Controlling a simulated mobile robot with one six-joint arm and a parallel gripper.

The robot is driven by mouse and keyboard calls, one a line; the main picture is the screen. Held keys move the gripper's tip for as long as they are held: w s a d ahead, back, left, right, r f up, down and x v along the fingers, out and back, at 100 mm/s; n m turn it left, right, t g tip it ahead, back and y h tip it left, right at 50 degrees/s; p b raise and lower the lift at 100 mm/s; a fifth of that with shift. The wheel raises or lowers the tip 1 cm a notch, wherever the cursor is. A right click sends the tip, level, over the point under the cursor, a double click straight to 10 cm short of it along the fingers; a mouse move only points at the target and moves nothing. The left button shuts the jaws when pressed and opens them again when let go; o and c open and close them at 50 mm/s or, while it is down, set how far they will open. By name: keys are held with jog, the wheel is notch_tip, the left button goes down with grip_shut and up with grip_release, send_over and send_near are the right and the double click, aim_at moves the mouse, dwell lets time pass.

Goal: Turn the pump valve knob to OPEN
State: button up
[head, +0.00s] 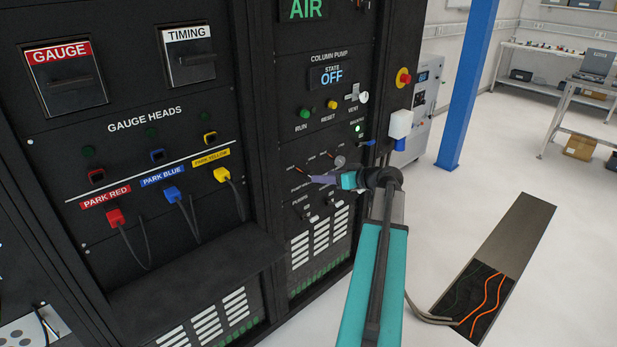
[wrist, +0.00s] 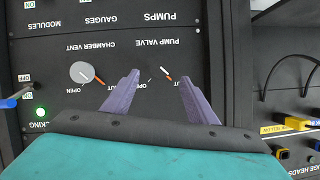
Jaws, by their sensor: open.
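In the wrist view, which shows the panel upside down, the pump valve spot (wrist: 167,73) lies under the PUMP VALVE label, between my fingertips. A small orange and white mark shows there; the knob's dark body is hard to make out. My gripper (wrist: 160,76) is open, with one purple finger on each side of the mark and nothing held. In the head view my gripper (head: 312,179) is at the lower panel and covers most of the valve area.
The grey chamber vent knob (wrist: 82,72) sits close beside the left finger. A blue-handled lever (wrist: 12,102) and a lit green lamp (wrist: 40,112) are farther left. Yellow and blue gauge connectors (head: 222,174) are on the left cabinet. An open floor trench (head: 485,290) lies at right.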

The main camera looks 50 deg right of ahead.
aim_at(306, 174)
jog(key=p+x, duration=0.1)
jog(key=x, duration=0.7)
jog(key=shift+w+f+p, duration=0.1)
jog(key=shift+w+p, duration=0.25)
